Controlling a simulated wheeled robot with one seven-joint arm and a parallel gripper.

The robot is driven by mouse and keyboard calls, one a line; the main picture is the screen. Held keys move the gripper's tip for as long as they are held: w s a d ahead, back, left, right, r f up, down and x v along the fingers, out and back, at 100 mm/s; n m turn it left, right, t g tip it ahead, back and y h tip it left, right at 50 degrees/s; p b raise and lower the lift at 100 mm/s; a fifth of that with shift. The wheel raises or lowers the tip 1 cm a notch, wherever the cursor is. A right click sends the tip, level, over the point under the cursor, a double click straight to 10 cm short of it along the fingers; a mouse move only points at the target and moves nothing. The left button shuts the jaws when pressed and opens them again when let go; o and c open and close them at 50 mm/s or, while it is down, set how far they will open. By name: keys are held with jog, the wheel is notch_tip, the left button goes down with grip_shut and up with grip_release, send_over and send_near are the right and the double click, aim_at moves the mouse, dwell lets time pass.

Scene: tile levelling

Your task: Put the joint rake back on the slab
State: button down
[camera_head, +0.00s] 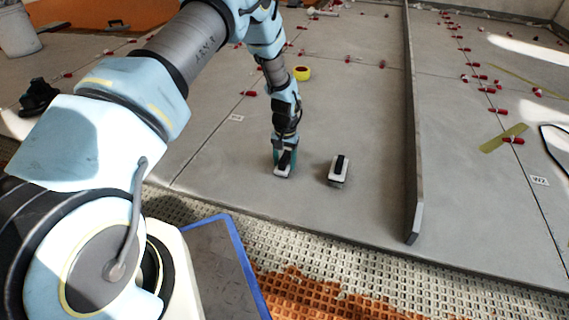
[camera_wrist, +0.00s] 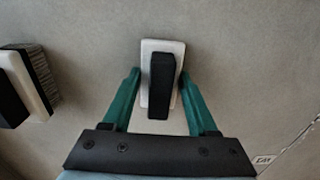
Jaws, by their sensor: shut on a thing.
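My gripper (camera_head: 285,158) points down over the grey slab (camera_head: 225,160), near its front edge. The rake's white base also shows below the fingers in the head view (camera_head: 282,172). It is at or just above the slab; I cannot tell whether it touches. The underside of the rake is hidden.
A similar white block with a black handle and a bristly side (camera_head: 339,171) lies just right of my gripper; it also shows in the wrist view (camera_wrist: 28,85). A long grey bar (camera_head: 412,130) stands further right. Slab left of my gripper is clear.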

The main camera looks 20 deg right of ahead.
aim_at(285, 157)
jog(key=shift+f, duration=0.15)
jog(key=shift+c, duration=0.9)
grip_release()
notch_tip(285, 157, up, 12)
jog(key=p, duration=0.5)
jog(key=shift+d+f, duration=0.1)
jog(key=shift+f, duration=0.05)
jog(key=shift+r, duration=0.3)
